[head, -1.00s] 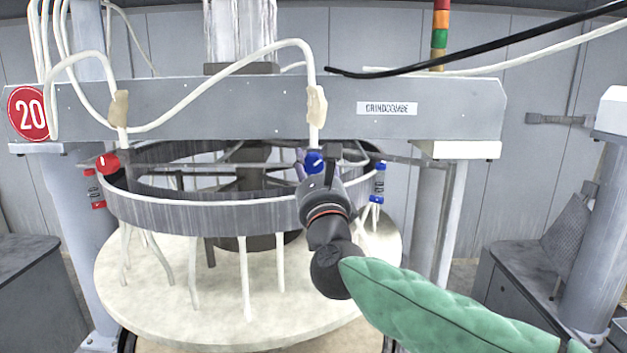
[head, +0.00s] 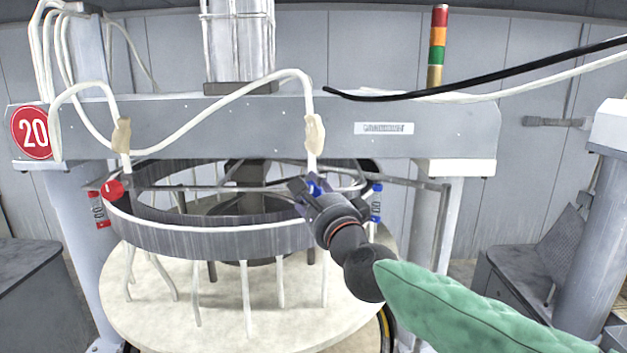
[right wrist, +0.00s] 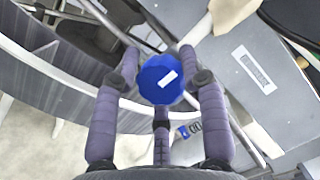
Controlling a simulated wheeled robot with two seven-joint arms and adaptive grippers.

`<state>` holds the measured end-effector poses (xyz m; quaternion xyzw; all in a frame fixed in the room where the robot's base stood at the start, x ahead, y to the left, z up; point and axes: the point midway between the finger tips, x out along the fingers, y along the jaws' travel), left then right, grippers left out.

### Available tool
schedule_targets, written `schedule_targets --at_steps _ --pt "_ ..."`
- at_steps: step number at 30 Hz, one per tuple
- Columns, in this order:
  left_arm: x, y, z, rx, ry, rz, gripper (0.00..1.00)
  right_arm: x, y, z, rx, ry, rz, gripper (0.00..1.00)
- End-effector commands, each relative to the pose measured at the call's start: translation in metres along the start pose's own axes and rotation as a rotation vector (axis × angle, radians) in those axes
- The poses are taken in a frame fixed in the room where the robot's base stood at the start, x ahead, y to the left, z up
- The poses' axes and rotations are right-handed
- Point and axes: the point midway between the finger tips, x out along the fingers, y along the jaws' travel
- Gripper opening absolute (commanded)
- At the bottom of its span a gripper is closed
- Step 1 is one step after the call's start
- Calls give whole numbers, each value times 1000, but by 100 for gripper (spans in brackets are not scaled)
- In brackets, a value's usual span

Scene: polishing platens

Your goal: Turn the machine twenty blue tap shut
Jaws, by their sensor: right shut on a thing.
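The blue tap (head: 315,187) sits below the beam of the machine with the red number 20 sign (head: 32,132). In the head view my right gripper (head: 316,192) is at the tap and partly covers it. In the right wrist view the tap is a round blue knob (right wrist: 161,80) with a white mark slanting up to the right. The fingers of my right gripper (right wrist: 160,88) are shut on the knob, one on each side, with a third finger below it. My left gripper is not in view.
A red tap (head: 112,190) is on the left of the ring (head: 205,240). A white hose (head: 313,100) comes down over the beam (head: 240,120) to the blue tap. A blue-capped part (head: 376,203) is close to the right of my gripper. A black cable crosses the upper right.

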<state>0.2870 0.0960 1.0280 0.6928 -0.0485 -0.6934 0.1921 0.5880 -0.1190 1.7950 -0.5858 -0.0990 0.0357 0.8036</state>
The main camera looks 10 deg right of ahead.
Motion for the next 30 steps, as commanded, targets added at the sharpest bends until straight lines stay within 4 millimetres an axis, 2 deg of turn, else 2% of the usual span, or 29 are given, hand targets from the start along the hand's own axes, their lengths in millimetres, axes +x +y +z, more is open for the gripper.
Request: schedule_targets --at_steps 1,21,22,24,30 --pt "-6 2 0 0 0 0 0 -2 -16 2 -14 -2 -16 10" --pt "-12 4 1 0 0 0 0 -2 -11 2 -70 -2 8 10" --pt "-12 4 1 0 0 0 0 -2 -12 2 -70 -2 8 48" --pt "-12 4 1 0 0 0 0 -2 -11 2 -70 -2 10 63" --pt "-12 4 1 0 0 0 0 -1 -6 1 -69 -1 18 63"
